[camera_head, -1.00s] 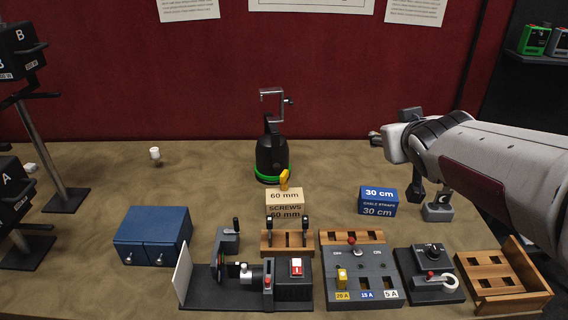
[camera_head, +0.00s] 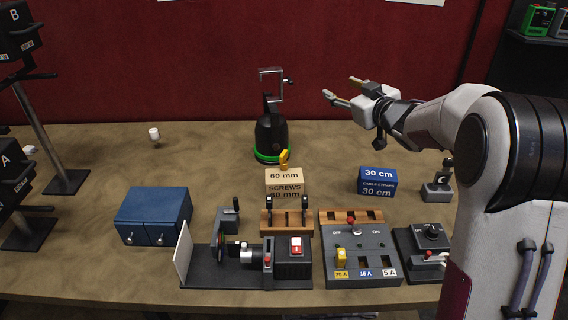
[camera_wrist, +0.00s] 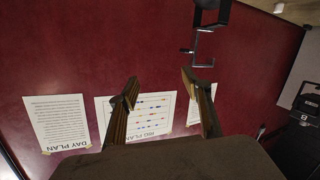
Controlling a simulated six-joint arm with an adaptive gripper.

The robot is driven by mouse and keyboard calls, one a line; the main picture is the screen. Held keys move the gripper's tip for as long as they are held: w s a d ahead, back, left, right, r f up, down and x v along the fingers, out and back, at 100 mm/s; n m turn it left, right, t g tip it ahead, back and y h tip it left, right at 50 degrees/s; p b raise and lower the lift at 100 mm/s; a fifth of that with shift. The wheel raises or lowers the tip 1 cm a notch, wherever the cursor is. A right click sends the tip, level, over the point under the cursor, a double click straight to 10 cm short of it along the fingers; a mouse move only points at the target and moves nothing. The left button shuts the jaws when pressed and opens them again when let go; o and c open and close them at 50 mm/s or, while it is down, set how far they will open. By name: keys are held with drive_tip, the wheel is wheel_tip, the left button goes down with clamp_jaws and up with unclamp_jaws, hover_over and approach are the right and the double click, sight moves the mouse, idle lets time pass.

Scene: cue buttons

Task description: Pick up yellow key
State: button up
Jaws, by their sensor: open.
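A small yellow key (camera_head: 284,158) stands on top of the tan 60 mm screws box (camera_head: 284,176), in front of the black device with the green ring. My gripper (camera_head: 342,87) is raised in front of the red wall, to the right of the metal frame and above the key's height in the picture. Its two fingers are spread with nothing between them. In the wrist view my gripper (camera_wrist: 160,85) is open too, facing the red wall and its papers; the key is not visible there.
The black device (camera_head: 271,135) with a metal frame on top stands behind the box. A blue 30 cm box (camera_head: 377,181) is to the right. Lever and switch panels (camera_head: 361,262) fill the front, one holding a yellow 20 A piece (camera_head: 341,258). The back left table is mostly clear.

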drive_tip(key=w+a+f+n+g+y, duration=0.2)
drive_tip(key=a+f+y, duration=0.15)
drive_tip(key=f, duration=0.25)
drive_tip(key=n+g+y, duration=0.4)
drive_tip(key=g+y, duration=0.2)
drive_tip(key=y, duration=0.1)
approach(286, 157)
drive_tip(key=w+a+r, duration=0.1)
drive_tip(key=w+a, duration=0.1)
drive_tip(key=shift+s+a, duration=0.25)
drive_tip(key=shift+s, duration=0.25)
drive_tip(key=shift+x, duration=1.35)
drive_tip(key=shift+f+x, duration=0.2)
drive_tip(key=shift+x, duration=0.7)
drive_tip(key=shift+f+x, duration=0.25)
drive_tip(key=shift+x, duration=1.45)
